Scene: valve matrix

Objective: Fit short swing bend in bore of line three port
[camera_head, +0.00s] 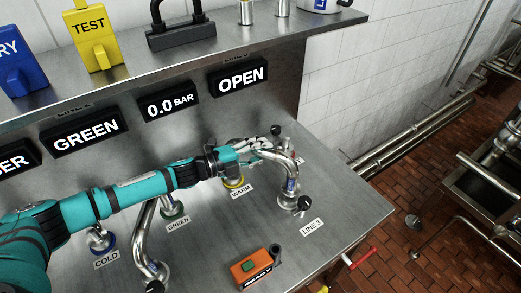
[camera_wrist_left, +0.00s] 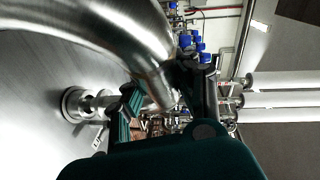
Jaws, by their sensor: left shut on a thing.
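The short swing bend (camera_head: 290,168) is a curved polished steel tube in the head view. My left gripper (camera_head: 254,156) is shut on it near its upper end, and the curved tube fills the upper part of the left wrist view (camera_wrist_left: 125,38). Its lower end is at the line three port (camera_head: 288,203), beside the LINE 3 label (camera_head: 312,227). I cannot tell whether it is seated in the bore or just above it. The yellow-ringed WARM port (camera_head: 236,184) lies below my left wrist. My right gripper is not in view.
A longer steel bend (camera_head: 142,235) stands left of centre, near the green-ringed GREEN port (camera_head: 174,211). The blue-ringed COLD port (camera_head: 101,242) is farther left. An orange READY box (camera_head: 254,268) sits near the front edge.

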